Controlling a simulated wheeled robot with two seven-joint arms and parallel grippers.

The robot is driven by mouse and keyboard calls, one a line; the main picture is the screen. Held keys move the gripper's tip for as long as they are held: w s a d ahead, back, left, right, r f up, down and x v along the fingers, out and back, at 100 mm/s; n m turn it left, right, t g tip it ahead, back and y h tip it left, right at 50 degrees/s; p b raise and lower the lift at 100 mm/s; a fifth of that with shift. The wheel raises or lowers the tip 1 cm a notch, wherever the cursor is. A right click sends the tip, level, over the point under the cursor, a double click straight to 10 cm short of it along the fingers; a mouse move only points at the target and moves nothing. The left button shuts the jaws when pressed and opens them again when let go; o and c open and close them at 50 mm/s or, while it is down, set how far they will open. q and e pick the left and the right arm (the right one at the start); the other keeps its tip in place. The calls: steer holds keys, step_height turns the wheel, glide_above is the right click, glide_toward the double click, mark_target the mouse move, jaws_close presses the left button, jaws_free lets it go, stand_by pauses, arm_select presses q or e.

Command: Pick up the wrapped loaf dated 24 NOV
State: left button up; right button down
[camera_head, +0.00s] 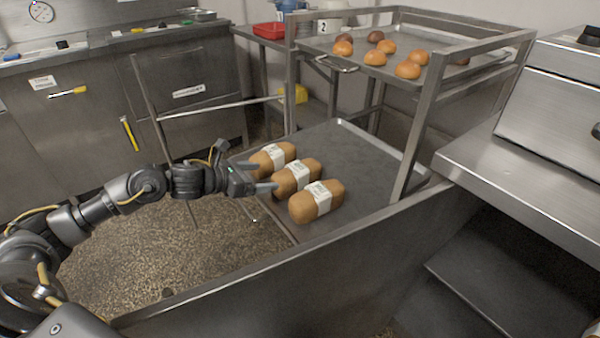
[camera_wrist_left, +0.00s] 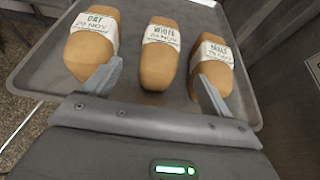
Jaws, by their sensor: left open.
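Three brown wrapped loaves with white paper bands lie side by side on a grey tray (camera_head: 352,148). In the left wrist view the middle loaf (camera_wrist_left: 156,66) has a band reading WHITE and what looks like 24 NOV. The left loaf (camera_wrist_left: 85,57) reads OAT with a date like 20 NOV. The right loaf (camera_wrist_left: 221,79) reads MALT, its date blurred. In the head view the middle loaf (camera_head: 285,185) lies between the far and near ones. My left gripper (camera_head: 262,177) is open and empty at the loaves' left ends, its fingers either side of the middle loaf's line.
A metal rack frame (camera_head: 414,145) rises around the tray's far and right sides. Its upper tray (camera_head: 320,45) holds several round buns. A steel counter (camera_head: 500,165) stands at right. Neighbouring loaves leave narrow gaps beside the middle one.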

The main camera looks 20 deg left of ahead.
mark_target(286, 173)
arm_select(q)
steer(key=shift+x, duration=2.8)
arm_select(e)
steer(key=shift+r, duration=0.1)
arm_select(q)
steer(key=x, duration=0.4)
steer(key=shift+w+d+r, duration=0.15)
steer(key=shift+r, duration=0.15)
steer(key=shift+w+d+f, duration=0.2)
steer(key=shift+w+d, duration=0.05)
steer(key=shift+w, duration=0.15)
steer(key=c, duration=1.2)
arm_select(e)
steer(key=shift+w+a+r, duration=0.1)
steer(key=shift+w+a, duration=0.1)
steer(key=shift+w, duration=0.05)
arm_select(q)
steer(key=shift+r, duration=0.15)
